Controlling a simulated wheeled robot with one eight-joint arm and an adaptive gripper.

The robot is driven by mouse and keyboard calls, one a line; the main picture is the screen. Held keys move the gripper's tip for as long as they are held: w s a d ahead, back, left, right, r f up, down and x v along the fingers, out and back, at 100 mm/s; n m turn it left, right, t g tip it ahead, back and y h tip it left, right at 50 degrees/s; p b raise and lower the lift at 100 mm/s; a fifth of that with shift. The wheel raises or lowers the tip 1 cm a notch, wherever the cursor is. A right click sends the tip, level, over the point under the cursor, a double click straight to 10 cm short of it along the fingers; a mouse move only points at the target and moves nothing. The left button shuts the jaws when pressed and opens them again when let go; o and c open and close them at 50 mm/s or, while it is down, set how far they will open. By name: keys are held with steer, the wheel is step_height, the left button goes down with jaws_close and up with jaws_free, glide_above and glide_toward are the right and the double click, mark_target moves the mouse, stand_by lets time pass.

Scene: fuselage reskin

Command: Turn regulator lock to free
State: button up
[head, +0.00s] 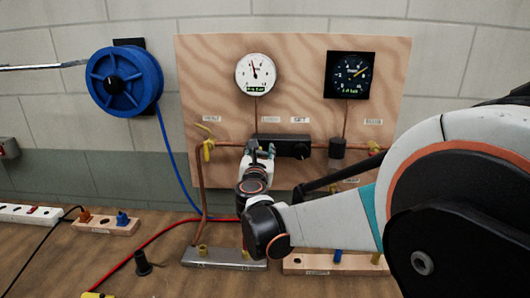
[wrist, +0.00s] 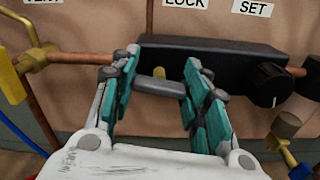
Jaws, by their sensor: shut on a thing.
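The regulator is a long black box (head: 287,139) on the plywood panel, and it fills the upper middle of the wrist view (wrist: 225,66). The regulator lock is a short grey bar (wrist: 162,89) at the box's left part, below the LOCK label (wrist: 186,3). My gripper (wrist: 160,78) has its two teal-padded fingers on either side of this bar and is shut on it. A small yellowish spot shows just behind the bar. In the head view my gripper (head: 259,150) is at the box's left end, and the lock is hidden there.
A black SET knob (wrist: 271,84) sits on the box just right of my fingers. A yellow valve handle (head: 208,149) and copper pipe are at the left. Two gauges (head: 256,74) hang above. Hoses and fittings lie on the bench below.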

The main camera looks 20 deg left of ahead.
steer(key=m, duration=0.4)
steer(key=shift+m+p, duration=0.3)
steer(key=shift+p, duration=0.05)
steer(key=m, duration=0.3)
steer(key=shift+d+m, duration=0.1)
steer(key=shift+m, duration=0.2)
steer(key=m, duration=0.4)
steer(key=shift+f+p, duration=0.1)
steer(key=shift+p, duration=0.2)
steer(key=shift+d+f+m, duration=0.1)
steer(key=shift+m, duration=1.7)
steer(key=o, duration=1.1)
steer(key=v, duration=1.2)
